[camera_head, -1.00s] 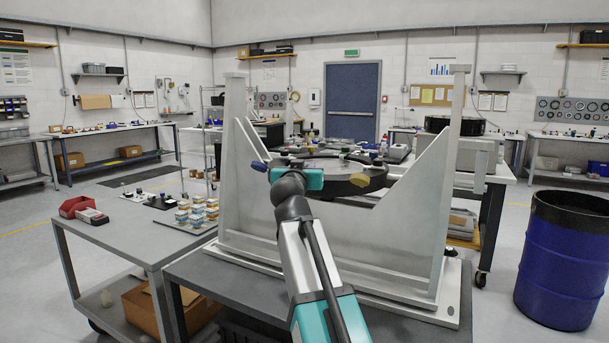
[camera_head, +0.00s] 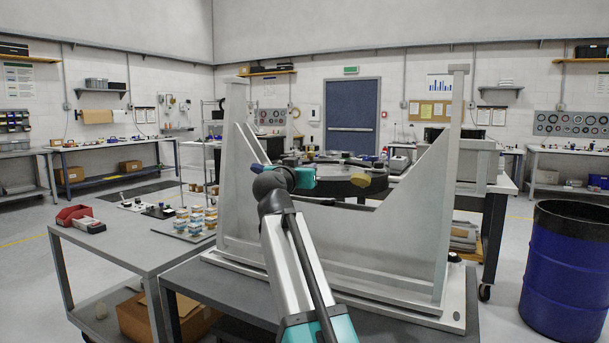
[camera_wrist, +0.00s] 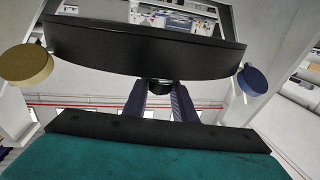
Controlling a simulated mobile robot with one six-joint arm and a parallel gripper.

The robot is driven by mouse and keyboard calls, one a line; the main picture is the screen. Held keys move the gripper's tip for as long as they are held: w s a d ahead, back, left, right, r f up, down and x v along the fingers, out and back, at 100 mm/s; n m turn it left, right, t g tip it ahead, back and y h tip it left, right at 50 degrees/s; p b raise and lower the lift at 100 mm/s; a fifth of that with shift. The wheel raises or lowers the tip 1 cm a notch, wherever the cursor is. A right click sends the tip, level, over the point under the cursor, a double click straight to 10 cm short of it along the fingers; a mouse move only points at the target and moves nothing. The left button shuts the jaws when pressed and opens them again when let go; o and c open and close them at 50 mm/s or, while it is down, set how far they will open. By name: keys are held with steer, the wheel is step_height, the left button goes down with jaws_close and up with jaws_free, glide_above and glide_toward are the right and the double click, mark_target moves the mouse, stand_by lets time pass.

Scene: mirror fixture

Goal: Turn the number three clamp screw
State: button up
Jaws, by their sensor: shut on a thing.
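The pale grey mirror fixture (camera_head: 390,235) stands in front of me and carries a dark round ring (camera_head: 335,186). A blue knob (camera_head: 257,168) is at the ring's left and an olive-yellow knob (camera_head: 361,180) at its right. In the wrist view the yellow knob (camera_wrist: 26,65) is on the left and the blue knob (camera_wrist: 252,80) on the right. Between them, my gripper (camera_wrist: 160,95) is shut on a small dark clamp screw (camera_wrist: 160,85) under the ring's edge. Fingers and ring hide most of it, and I see no number. In the head view my wrist hides the fingers.
The fixture's tall uprights (camera_head: 236,160) flank my arm. A blue drum (camera_head: 562,265) stands on the floor at the right.

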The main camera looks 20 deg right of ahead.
steer(key=shift+w+f+m+g+h+b, duration=0.1)
steer(key=shift+m+g+h+b, duration=1.2)
steer(key=shift+b, duration=0.6)
steer(key=shift+m+g+h+b, duration=0.3)
steer(key=shift+g+h+b, duration=0.1)
steer(key=shift+g+b, duration=0.2)
steer(key=shift+m+g+h+b, duration=0.75)
steer(key=shift+m+g, duration=0.45)
steer(key=shift+g, duration=0.4)
steer(key=shift+m+g+h, duration=0.25)
steer(key=shift+m+g, duration=0.05)
steer(key=shift+g, duration=0.2)
steer(key=o, duration=1)
steer(key=shift+o, duration=0.2)
steer(key=p+v, duration=0.1)
steer(key=v, duration=1.2)
steer(key=shift+s+a, duration=0.3)
